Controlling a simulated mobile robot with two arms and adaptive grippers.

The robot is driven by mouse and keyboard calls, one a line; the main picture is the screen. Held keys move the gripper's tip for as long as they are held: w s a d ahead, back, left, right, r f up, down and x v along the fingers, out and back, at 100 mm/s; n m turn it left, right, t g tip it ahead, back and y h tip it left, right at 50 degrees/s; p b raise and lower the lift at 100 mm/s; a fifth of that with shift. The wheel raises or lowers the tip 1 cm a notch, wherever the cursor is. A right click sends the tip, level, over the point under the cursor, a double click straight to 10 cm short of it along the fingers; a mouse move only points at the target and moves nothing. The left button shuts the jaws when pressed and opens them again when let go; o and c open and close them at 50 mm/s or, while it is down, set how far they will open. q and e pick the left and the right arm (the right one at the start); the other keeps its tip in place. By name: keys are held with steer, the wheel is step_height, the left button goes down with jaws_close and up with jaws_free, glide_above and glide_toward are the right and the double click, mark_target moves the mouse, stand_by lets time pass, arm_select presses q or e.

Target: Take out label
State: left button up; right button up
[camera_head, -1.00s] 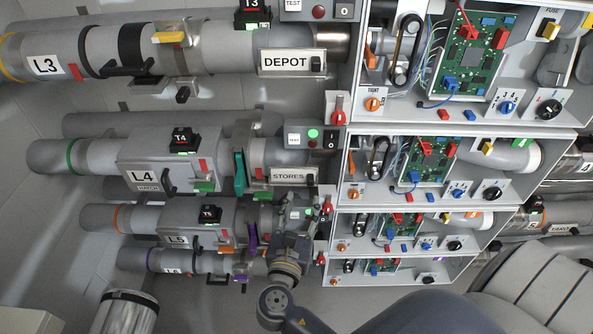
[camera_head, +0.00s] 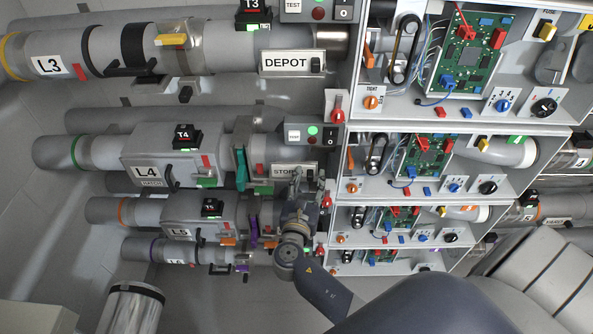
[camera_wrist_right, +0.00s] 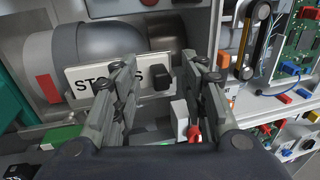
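The white STORES label (camera_head: 282,170) is in its holder on the L4 pipe in the head view. My right gripper (camera_head: 306,182) overlaps the label's right end there. In the right wrist view the STORES label (camera_wrist_right: 88,82) lies tilted behind the fingers, its middle letters hidden by the left finger. A black knob (camera_wrist_right: 162,77) at the label's right end shows between the fingertips. My right gripper (camera_wrist_right: 160,66) is open, its fingers apart with nothing held; I cannot tell whether they touch the label. My left gripper is not in view.
A DEPOT label (camera_head: 292,63) sits on the L3 pipe above. Open control boxes (camera_head: 440,165) with circuit boards, switches and wires stand right of the pipes. A red-handled part (camera_head: 327,200) is close to the gripper's right. A teal lever (camera_head: 241,168) is left of the label.

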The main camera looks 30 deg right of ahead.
jaws_close()
steer(key=shift+r, duration=0.1)
